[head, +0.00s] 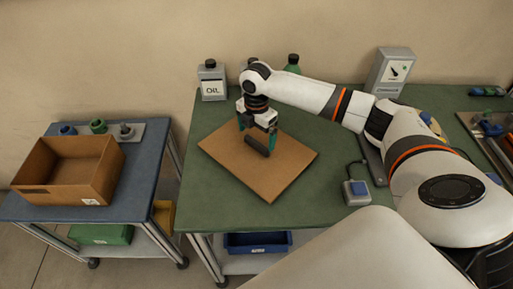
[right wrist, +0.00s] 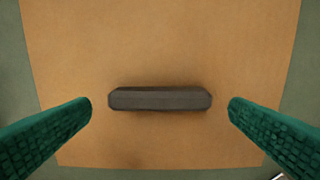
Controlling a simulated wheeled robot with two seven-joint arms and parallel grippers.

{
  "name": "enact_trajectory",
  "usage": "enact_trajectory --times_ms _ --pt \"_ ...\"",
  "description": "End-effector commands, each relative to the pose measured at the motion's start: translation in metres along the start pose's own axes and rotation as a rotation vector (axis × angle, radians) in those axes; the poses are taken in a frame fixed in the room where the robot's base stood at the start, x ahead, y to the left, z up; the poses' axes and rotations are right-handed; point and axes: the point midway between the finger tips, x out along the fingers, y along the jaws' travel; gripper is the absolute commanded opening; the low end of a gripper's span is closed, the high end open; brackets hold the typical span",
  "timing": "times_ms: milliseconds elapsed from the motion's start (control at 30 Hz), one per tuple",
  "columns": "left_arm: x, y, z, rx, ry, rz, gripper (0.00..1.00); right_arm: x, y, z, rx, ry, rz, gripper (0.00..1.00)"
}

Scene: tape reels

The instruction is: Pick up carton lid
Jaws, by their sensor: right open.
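The carton lid (head: 285,183) is a flat brown cardboard panel lying on the green table. A dark grey bar-shaped handle (right wrist: 160,99) sits on its middle, and it also shows in the head view (head: 257,146). My right gripper (head: 260,143) is over the lid, right at the handle. In the right wrist view its green fingers (right wrist: 160,108) are apart, one beyond each end of the handle, with nothing between them touching. An open brown carton (head: 68,197) stands on the blue cart at the left. My left gripper is not in view.
The green table (head: 320,213) has free room in front of and right of the lid. An oil can (head: 211,83) and bottles stand behind it. A grey box with a blue button (head: 356,192) is at the right.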

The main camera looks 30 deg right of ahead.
Motion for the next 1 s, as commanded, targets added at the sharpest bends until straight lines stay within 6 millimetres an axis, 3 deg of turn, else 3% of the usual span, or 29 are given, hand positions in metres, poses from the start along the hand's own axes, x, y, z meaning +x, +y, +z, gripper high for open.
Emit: enact_trajectory --times_ms 100,200,467,700,1000 --pt "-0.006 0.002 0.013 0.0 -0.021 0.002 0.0 0.018 0.001 -0.001 -0.001 0.0 0.003 1.0" --pt "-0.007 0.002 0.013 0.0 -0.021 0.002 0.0 0.026 0.0 -0.001 -0.001 0.0 0.0 1.0" --pt "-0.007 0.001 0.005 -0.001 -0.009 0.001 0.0 0.03 0.0 -0.001 -0.001 0.001 -0.001 1.0" --pt "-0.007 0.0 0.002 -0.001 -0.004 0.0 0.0 0.029 0.0 -0.001 -0.001 0.001 -0.002 0.66" --pt "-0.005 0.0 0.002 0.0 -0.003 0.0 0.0 0.021 -0.001 -0.001 -0.001 0.001 -0.005 0.66"
